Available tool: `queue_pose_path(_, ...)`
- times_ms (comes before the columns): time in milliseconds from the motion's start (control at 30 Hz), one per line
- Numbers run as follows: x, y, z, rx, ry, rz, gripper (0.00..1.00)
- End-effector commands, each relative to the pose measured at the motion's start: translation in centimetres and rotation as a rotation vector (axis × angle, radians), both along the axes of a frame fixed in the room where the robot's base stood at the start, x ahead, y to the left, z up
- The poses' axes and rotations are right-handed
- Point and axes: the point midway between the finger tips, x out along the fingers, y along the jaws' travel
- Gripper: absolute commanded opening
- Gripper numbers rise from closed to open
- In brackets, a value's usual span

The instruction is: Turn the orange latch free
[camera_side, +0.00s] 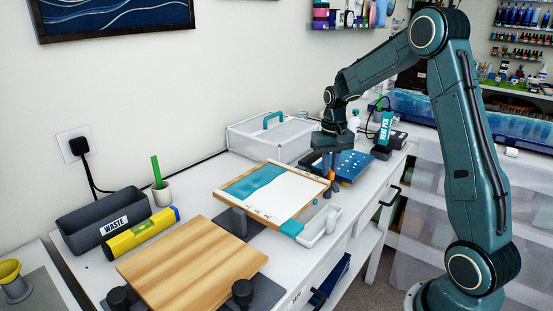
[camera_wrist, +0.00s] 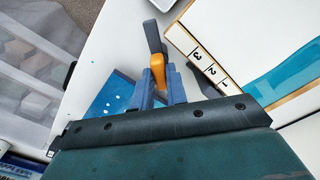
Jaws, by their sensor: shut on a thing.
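The orange latch (camera_wrist: 158,70) stands between the two blue-grey fingers of my gripper (camera_wrist: 159,88) in the wrist view. My gripper is shut on it. In the side view the latch (camera_side: 331,173) is a small orange spot under my gripper (camera_side: 330,160), at the right corner of the wood-edged board (camera_side: 271,216). The board bears a teal and white surface. In the wrist view its edge (camera_wrist: 198,56) carries the numbers 1, 2 and 3. A grey bar (camera_wrist: 152,37) extends past the latch, close to the board's corner. The latch's lower part is partly hidden by the fingers.
A blue panel (camera_side: 352,168) lies behind my gripper. A white tray (camera_side: 320,228) sits in front of the board. A clear-sided box (camera_side: 262,136) stands behind it, and a heat pen (camera_side: 385,128) stands to the right. A wooden board (camera_side: 190,262) lies at front left.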

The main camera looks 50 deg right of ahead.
Motion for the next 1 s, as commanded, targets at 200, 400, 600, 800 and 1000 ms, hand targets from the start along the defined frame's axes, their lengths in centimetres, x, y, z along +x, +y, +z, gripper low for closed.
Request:
queue_pose_path(200,0.03,-0.02,0.10,-0.001,-0.002,0.206,0.00)
queue_pose_path(400,0.03,-0.02,0.11,-0.001,-0.002,0.387,0.00)
queue_pose_path(600,0.03,-0.02,0.12,-0.001,-0.002,0.530,0.00)
queue_pose_path(800,0.04,-0.03,0.12,-0.002,-0.002,0.616,0.00)
queue_pose_path(1000,0.04,-0.03,0.13,-0.002,-0.002,0.648,0.00)
